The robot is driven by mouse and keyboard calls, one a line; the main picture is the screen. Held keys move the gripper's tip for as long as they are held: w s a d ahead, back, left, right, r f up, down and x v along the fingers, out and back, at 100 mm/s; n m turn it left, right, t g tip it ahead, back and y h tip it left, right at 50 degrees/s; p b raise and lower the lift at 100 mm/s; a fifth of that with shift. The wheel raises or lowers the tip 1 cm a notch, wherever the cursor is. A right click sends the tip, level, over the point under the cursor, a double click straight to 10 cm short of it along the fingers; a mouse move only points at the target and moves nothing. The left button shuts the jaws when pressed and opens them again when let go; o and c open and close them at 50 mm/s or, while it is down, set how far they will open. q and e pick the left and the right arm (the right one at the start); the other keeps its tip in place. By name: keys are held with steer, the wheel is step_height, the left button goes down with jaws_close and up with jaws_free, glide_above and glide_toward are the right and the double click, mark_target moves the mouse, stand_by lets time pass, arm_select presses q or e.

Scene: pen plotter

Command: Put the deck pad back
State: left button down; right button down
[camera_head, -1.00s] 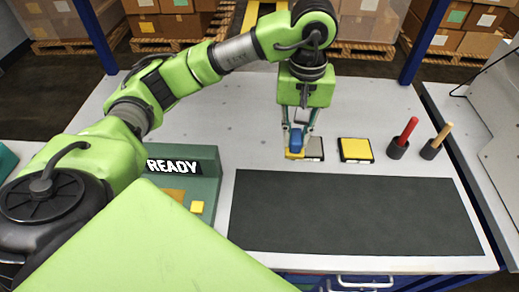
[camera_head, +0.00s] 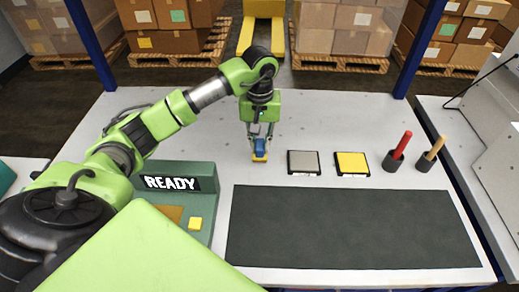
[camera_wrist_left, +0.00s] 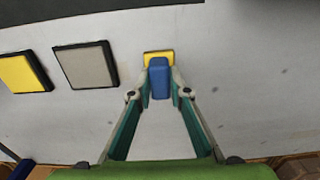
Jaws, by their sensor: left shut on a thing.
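A blue block with a yellow base (camera_head: 259,156), which looks like the deck pad, is between the fingers of my left gripper (camera_head: 260,143). My left gripper is shut on its blue upper part. In the left wrist view the blue part (camera_wrist_left: 159,78) is between the fingertips and the yellow base shows around its far end. The pad is upright at or very near the pale table top, to the left of a grey square pad (camera_head: 304,162) and apart from it. Whether it touches the table I cannot tell. My right gripper is not in view.
A yellow square pad (camera_head: 351,163) lies right of the grey one. A red-handled tool (camera_head: 403,143) and a wooden-handled tool (camera_head: 434,147) stand in dark holders. A dark mat (camera_head: 350,228) lies in front. A green console (camera_head: 175,171) reads READY. The table behind the gripper is clear.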

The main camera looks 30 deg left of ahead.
mark_target(260, 151)
arm_select(q)
step_height(260, 151, down, 2)
steer(key=shift+a+f+p, duration=0.1)
steer(key=shift+f+p, duration=0.15)
steer(key=shift+p, duration=0.25)
steer(key=shift+f, duration=0.35)
steer(key=shift+f, duration=0.2)
steer(key=c, duration=1.9)
jaws_free()
steer(key=shift+r, duration=0.15)
